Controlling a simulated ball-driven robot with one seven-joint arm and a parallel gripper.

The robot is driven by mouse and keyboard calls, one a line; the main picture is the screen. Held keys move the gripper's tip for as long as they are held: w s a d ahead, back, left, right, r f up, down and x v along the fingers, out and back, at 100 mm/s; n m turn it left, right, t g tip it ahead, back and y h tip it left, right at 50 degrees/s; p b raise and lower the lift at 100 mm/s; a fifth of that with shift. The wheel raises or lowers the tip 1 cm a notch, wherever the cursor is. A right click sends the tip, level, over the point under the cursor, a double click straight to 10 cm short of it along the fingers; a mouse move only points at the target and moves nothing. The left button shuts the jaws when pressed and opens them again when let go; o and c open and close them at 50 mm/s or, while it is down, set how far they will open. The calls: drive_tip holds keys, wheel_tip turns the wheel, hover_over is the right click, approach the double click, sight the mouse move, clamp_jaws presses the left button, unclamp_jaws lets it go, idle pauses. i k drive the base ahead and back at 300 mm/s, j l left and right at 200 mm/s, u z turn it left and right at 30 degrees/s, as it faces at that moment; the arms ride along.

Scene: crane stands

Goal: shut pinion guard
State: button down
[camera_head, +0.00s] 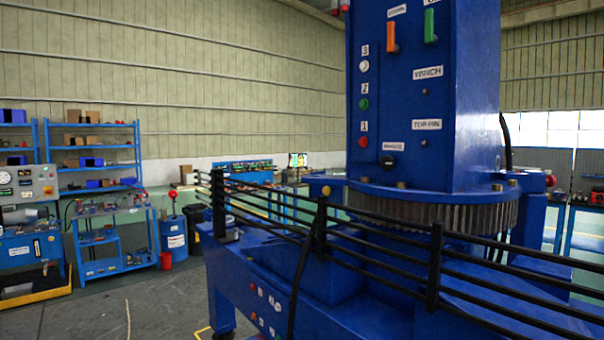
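A blue crane stand with an upright column (455,90) fills the right half of the view. A toothed grey gear ring (430,212) circles the foot of the column under a blue flange (400,193). A black barred rail (436,265) runs across the front of the stand, from the left corner to the lower right. I cannot tell which part is the pinion guard, or whether it is open or shut. My gripper is not in view.
The column carries an orange lever (392,37), a green lever (430,25) and several lamps and knobs. A black cable (301,270) hangs over the rail. Blue shelves (100,155), a small blue bench (110,245) and a blue drum (173,238) stand at left. Grey floor (110,305) is clear at lower left.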

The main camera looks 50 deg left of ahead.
sight(338, 194)
drive_tip(key=j+u, duration=0.2)
drive_tip(key=u, duration=0.25)
drive_tip(key=i+j+u, duration=0.1)
drive_tip(key=u, duration=0.3)
drive_tip(key=i+j+u, duration=0.25)
drive_tip(key=i+j, duration=0.15)
drive_tip(key=i+j+u, duration=0.3)
drive_tip(key=i, duration=0.2)
drive_tip(key=i+j+u, duration=0.25)
drive_tip(key=i, duration=0.2)
